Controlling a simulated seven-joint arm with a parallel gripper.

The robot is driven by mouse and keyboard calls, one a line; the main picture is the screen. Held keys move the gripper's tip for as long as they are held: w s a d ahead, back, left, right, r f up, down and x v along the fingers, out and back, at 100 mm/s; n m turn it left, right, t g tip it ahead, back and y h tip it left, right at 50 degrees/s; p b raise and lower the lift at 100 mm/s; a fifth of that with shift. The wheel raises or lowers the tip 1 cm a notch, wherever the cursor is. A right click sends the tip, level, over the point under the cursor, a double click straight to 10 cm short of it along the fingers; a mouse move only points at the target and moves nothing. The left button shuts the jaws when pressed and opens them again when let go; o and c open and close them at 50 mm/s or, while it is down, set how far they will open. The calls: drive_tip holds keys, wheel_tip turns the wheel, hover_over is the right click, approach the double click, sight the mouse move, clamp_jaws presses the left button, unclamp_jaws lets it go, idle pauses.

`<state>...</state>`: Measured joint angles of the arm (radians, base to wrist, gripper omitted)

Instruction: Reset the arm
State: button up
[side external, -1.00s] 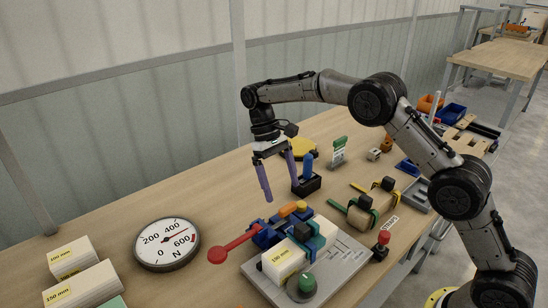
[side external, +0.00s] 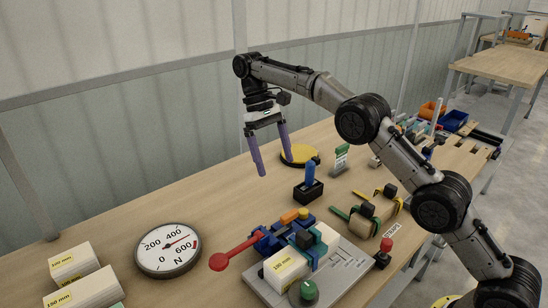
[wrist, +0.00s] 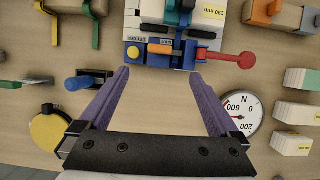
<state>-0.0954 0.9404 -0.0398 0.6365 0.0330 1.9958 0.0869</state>
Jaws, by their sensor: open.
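My gripper (side external: 272,170) hangs in the air above the bench, with its two purple fingers pointing down. It is open and empty, and the wrist view shows the fingers (wrist: 168,98) wide apart with only bench top between them. My gripper is above and behind the clamp fixture (side external: 335,272), which has a blue clamp, a red-knobbed lever and a yellow-labelled white block. The fixture also shows at the top of the wrist view (wrist: 178,30). A black holder with a blue handle (side external: 309,186) stands to the right of the fingers, apart from them.
A round force dial (side external: 168,250) lies at the left, near stacked white blocks (side external: 82,275). A yellow disc (side external: 298,154), a green-and-white card stand (side external: 341,160) and strapped parts (side external: 368,215) are on the right. The bench between the dial and back wall is clear.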

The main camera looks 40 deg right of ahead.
wheel_tip(320, 180, up, 9)
drive_tip(key=s+d+t, duration=0.1)
drive_tip(key=s, duration=0.1)
drive_tip(key=s+d+r+t, duration=0.2)
drive_tip(key=s+r, duration=0.4)
drive_tip(key=s, duration=0.3)
drive_tip(key=s+d+r+t, duration=0.1)
drive_tip(key=s+r+t, duration=0.1)
drive_tip(key=s+r, duration=0.45)
drive_tip(key=s+d+f+t, duration=0.1)
drive_tip(key=s+f, duration=0.3)
drive_tip(key=s, duration=0.3)
drive_tip(key=s+f+t, duration=0.2)
drive_tip(key=s+f, duration=0.1)
drive_tip(key=s, duration=0.4)
drive_tip(key=s+f+t, duration=0.2)
drive_tip(key=s+f, duration=0.1)
drive_tip(key=f, duration=0.8)
drive_tip(key=shift+s+d, duration=0.25)
drive_tip(key=shift+d, duration=0.05)
drive_tip(key=shift+r, duration=0.1)
